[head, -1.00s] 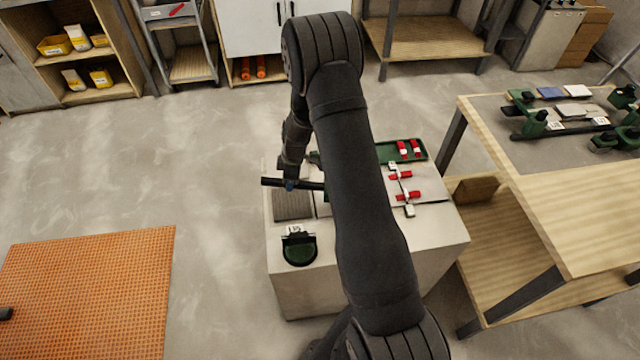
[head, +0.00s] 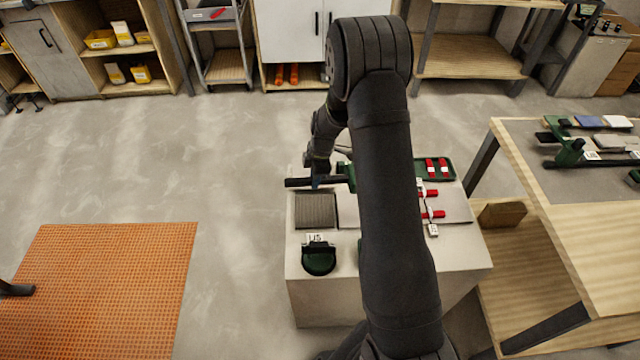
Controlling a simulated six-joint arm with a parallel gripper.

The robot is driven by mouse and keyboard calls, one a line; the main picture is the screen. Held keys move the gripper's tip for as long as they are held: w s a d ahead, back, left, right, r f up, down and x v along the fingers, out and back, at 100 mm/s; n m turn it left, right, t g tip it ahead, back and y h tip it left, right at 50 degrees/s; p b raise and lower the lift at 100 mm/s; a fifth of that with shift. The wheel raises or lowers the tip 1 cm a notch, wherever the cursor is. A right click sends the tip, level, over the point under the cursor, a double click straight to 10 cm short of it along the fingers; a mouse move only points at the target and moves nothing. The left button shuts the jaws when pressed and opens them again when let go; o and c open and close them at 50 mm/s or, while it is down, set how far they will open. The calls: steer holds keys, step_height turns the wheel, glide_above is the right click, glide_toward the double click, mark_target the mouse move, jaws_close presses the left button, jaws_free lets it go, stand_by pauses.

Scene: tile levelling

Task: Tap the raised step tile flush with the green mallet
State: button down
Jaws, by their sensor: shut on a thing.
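My gripper (head: 320,179) is shut on the green mallet (head: 349,174). The mallet's black handle (head: 298,183) sticks out to the left, and part of its green head shows to the right, against my arm. It is held over the back part of the pale block's top. A dark ribbed tile (head: 316,211) lies just in front of the handle, with a pale tile (head: 348,210) beside it. A grey tile (head: 456,208) shows right of my arm. My arm hides the middle of the tile row, and I cannot tell which tile is raised.
Red-and-white clips (head: 432,214) stand along the grey tile's left edge. A green tray (head: 450,170) with red pieces lies at the back right. A dark green holder (head: 318,259) stands at the front left. A wooden workbench (head: 560,215) is at the right.

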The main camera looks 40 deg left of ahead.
steer(key=shift+f, duration=2.6)
step_height(320, 180, down, 5)
steer(key=shift+d+r, duration=0.1)
steer(key=shift+r, duration=2.7)
